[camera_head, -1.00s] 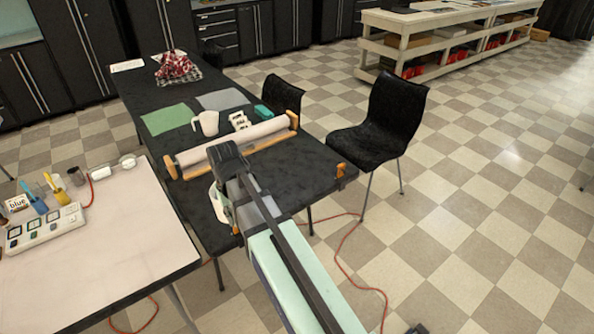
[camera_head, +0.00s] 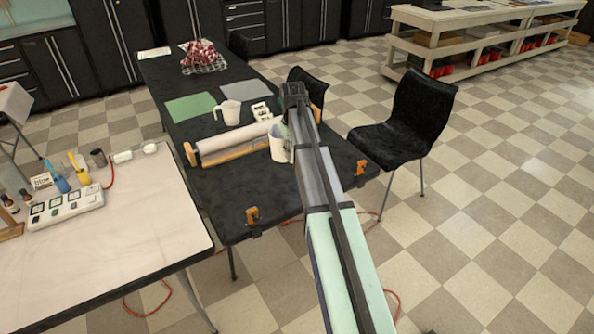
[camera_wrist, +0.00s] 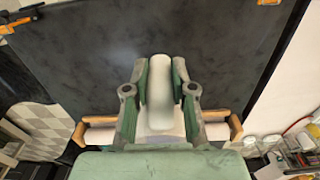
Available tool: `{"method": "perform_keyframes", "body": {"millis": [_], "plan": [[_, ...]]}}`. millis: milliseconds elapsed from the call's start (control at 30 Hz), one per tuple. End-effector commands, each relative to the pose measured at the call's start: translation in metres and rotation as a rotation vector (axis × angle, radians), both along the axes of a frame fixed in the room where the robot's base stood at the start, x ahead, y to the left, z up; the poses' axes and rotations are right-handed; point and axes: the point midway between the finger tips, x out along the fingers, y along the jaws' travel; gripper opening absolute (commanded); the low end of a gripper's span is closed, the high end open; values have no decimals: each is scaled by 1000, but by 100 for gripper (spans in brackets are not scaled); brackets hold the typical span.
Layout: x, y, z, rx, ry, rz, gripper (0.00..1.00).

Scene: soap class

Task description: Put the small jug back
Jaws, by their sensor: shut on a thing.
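The small jug (camera_head: 279,143) is white and hangs at the end of my arm, in front of the paper roll in the head view. In the wrist view my gripper (camera_wrist: 160,85) has its green fingers shut on both sides of the jug's pale rounded handle (camera_wrist: 160,72). The jug's lower body is mostly hidden in that view. In the head view the fingers are hidden behind my wrist and the jug. A second white jug (camera_head: 230,113) stands upright on the black table (camera_head: 210,205), beside the green mat.
A paper roll (camera_head: 225,145) in a wooden holder lies across the table. A green mat (camera_head: 190,107), a grey mat (camera_head: 244,90) and a small white rack (camera_head: 262,111) lie behind it. Orange clamps (camera_head: 253,215) sit on the near edge.

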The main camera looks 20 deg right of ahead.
Motion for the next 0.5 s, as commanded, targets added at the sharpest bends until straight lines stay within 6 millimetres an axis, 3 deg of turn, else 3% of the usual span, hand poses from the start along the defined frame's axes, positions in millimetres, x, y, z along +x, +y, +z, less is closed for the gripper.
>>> {"method": "perform_keyframes", "body": {"millis": [33,100,300,500], "plan": [[25,-21,4,-1,-1,48,0],[45,-44,8,-2,-1,139,0],[95,-104,21,-6,1,434,0],[135,-147,31,-7,4,745,0]]}}
